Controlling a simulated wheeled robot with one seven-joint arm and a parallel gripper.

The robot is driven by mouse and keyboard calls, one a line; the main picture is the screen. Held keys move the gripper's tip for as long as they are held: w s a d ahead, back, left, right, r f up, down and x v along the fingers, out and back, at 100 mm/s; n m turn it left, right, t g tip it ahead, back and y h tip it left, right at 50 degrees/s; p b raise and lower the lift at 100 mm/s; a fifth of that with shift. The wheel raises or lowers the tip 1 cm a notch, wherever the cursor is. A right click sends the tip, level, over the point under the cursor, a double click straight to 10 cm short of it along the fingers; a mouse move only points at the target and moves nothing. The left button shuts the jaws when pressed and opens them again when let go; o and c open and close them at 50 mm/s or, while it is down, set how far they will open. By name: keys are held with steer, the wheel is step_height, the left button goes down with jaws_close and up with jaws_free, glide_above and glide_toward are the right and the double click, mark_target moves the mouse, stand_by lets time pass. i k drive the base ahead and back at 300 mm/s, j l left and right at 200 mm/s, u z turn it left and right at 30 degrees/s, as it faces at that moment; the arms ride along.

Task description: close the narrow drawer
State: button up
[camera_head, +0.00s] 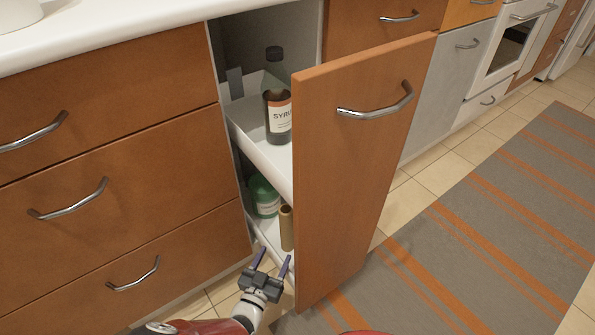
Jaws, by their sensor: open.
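The narrow drawer (352,160) is pulled out of the cabinet, with a tall orange-brown front and a curved metal handle (376,108) near its top. Its white upper shelf (243,125) holds a dark syrup bottle (279,118). Its lower shelf holds a green container (264,196) and a tan cylinder (286,228). My gripper (273,258) is low at the drawer's left side, near the lower shelf and behind the front panel. Its two fingers are apart with nothing visible between them. Whether it touches the drawer is unclear.
Closed wide drawers (110,180) with metal handles stand at left under a white countertop (110,30). A grey striped rug (470,240) lies on the tiles at right. The floor right of the drawer front is clear. A white oven (510,45) stands further back.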

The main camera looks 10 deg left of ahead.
mark_target(352, 114)
steer(key=k+j, duration=0.1)
steer(key=k, duration=0.4)
steer(key=k+j, duration=0.1)
steer(key=k, duration=0.4)
